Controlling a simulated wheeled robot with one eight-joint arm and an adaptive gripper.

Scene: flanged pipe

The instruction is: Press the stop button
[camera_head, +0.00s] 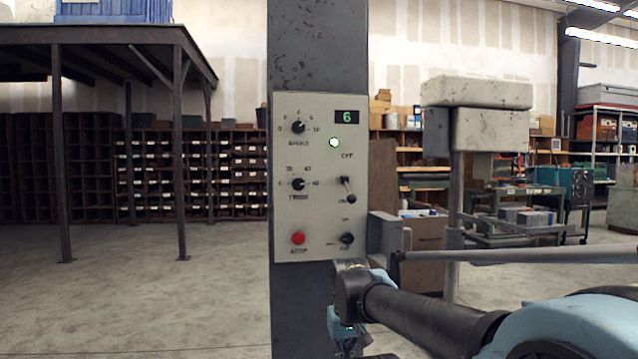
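The red stop button (298,238) is at the lower left of a light grey control panel (320,215) fixed to a dark post. A label, hard to read, is under the button. My arm reaches in from the lower right. My gripper (345,335) is at the arm's end, below the panel and to the right of the button, apart from it. Its fingertips are mostly hidden or too small to make out.
Open floor (150,300) lies left of the dark post (318,45).

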